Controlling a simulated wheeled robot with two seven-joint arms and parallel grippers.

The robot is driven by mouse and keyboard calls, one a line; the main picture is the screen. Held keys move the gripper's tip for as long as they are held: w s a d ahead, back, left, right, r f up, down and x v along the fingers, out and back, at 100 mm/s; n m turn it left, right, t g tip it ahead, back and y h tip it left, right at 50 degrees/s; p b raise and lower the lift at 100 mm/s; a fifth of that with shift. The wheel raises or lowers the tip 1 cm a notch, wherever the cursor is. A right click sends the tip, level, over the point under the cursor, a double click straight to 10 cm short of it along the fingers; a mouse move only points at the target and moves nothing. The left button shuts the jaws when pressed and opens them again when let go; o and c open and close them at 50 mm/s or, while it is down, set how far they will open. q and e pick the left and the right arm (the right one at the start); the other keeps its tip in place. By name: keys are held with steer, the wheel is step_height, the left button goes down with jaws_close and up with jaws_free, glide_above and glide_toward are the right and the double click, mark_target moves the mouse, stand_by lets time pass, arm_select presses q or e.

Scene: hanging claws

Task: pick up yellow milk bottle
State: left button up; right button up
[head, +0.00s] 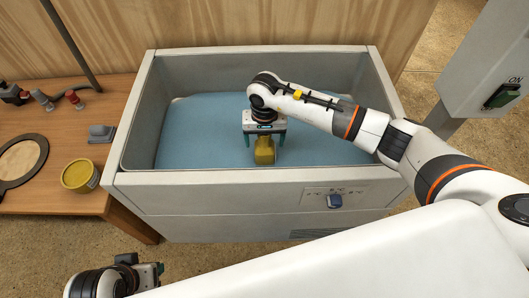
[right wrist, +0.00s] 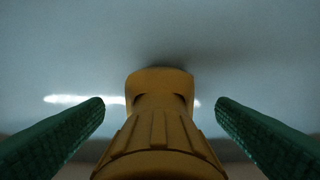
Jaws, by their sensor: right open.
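The yellow milk bottle (head: 265,150) is inside the white-walled bin, over its blue floor, below my right gripper (head: 265,141). In the right wrist view the yellow bottle (right wrist: 160,125) lies between the two green fingers of my right gripper (right wrist: 160,115). The fingers stand apart with a gap on each side of the bottle's narrow end. My right gripper is open and the bottle is not gripped. My left gripper (head: 155,277) is at the bottom left of the head view, outside the bin; its jaws cannot be made out.
The bin's raised walls (head: 140,110) surround the bottle. A dial (head: 334,201) is on the bin's front. A wooden table (head: 60,150) at left holds a yellow tub (head: 80,175), a round-framed object (head: 22,160) and small tools. A switch box (head: 490,75) stands at right.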

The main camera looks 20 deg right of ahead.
steer(key=shift+f, duration=0.65)
arm_select(q)
steer(key=shift+f, duration=0.1)
arm_select(e)
steer(key=shift+c, duration=0.3)
steer(key=c, duration=1.1)
steer(key=shift+r, duration=0.25)
steer(key=shift+r+p, duration=0.75)
steer(key=shift+r, duration=3.85)
arm_select(q)
steer(key=shift+w+r, duration=0.1)
steer(key=shift+r, duration=0.25)
arm_select(e)
steer(key=shift+r, duration=0.1)
